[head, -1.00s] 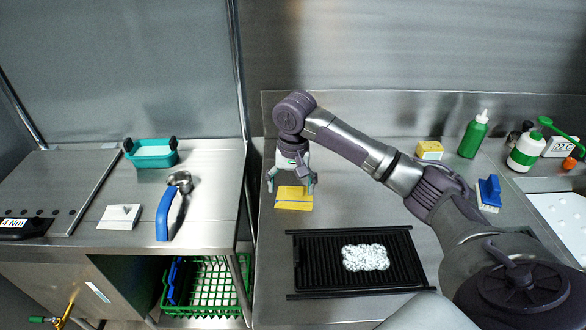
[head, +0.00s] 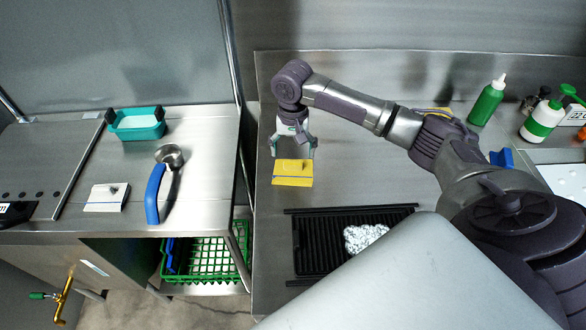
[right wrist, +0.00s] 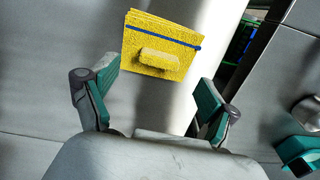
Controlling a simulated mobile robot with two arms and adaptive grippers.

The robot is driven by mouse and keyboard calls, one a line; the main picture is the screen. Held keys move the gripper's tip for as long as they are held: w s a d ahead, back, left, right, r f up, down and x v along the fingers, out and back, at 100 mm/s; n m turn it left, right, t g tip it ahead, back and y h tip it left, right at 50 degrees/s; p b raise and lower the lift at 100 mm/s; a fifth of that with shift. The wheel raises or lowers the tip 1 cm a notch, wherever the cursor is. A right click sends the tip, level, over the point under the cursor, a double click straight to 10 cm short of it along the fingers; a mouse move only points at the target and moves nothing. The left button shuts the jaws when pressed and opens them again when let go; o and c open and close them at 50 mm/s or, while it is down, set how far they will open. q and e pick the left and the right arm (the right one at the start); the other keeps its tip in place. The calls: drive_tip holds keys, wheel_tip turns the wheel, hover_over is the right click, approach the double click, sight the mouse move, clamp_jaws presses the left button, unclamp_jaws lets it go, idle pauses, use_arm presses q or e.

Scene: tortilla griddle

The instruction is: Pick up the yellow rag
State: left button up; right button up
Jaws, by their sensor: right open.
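The yellow rag (head: 292,173) lies folded on the steel counter, with a blue stripe across it. My right gripper (head: 293,153) is just behind the rag in the head view, pointing down, with its fingers apart. In the right wrist view the rag (right wrist: 161,45) lies beyond the open fingertips (right wrist: 158,85), with nothing between them. A small raised yellow part shows on the rag's top. My left gripper is in neither view.
A black griddle (head: 309,262) with a foil-like silvery lump (head: 362,237) lies in front of the rag. A gap separates this counter from the left one, which holds a teal container (head: 136,124), a blue-handled tool (head: 154,194) and a white cloth (head: 105,198). Green bottles stand at the right.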

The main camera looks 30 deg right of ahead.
sight(293, 162)
drive_tip(key=shift+f, duration=0.35)
wheel_tip(293, 162, down, 4)
drive_tip(key=shift+r+p, duration=0.25)
drive_tip(key=shift+p, duration=0.5)
drive_tip(key=shift+f, duration=0.55)
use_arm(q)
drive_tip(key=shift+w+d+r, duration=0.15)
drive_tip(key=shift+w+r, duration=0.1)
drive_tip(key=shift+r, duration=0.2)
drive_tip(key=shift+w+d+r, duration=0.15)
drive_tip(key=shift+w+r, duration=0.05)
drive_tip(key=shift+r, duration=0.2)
use_arm(e)
drive_tip(key=shift+c, duration=1.3)
drive_tip(key=c, duration=0.9)
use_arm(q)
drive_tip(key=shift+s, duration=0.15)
use_arm(e)
drive_tip(key=shift+r, duration=0.15)
